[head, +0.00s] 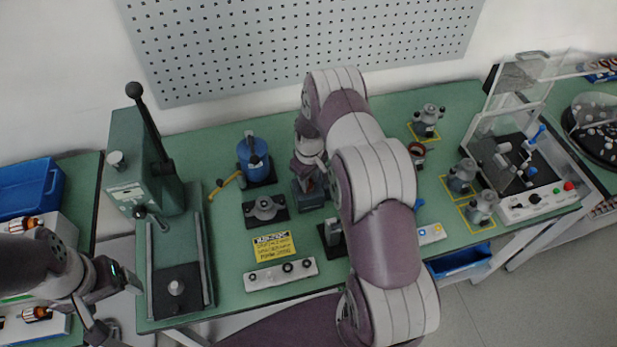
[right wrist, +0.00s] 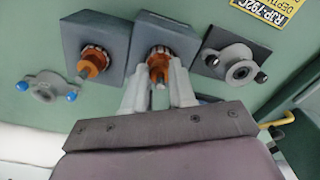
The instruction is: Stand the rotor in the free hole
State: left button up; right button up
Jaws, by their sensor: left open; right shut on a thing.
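In the right wrist view, my right gripper (right wrist: 158,88) is shut on an orange-and-copper rotor (right wrist: 158,68). This rotor points into the hole of a grey block (right wrist: 172,32); how deep it sits cannot be told. A second rotor (right wrist: 92,62) stands in the neighbouring grey block (right wrist: 88,30). In the head view my right gripper (head: 312,180) is partly hidden by my right arm at the middle of the bench. Two more rotors, one upper (head: 25,222) and one lower (head: 37,314), lie on a white rack at the left. My left gripper (head: 118,300) is open and empty beside the rack.
A dark green press (head: 150,165) stands left on the green bench. A flanged bearing on a dark plate (head: 280,214), a blue pump (head: 253,160) and a yellow label (head: 272,246) lie near the blocks. A clear-lidded tester (head: 545,200) stands right. My arm hides part of the bench.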

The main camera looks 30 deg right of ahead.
jog(key=o, duration=0.9)
jog(key=shift+o, duration=0.2)
jog(key=shift+r, duration=0.1)
notch_tip(320, 180, up, 13)
jog(key=b, duration=0.3)
jog(key=shift+s+f+b, duration=0.15)
jog(key=shift+f+b, duration=0.05)
jog(key=shift+b, duration=0.2)
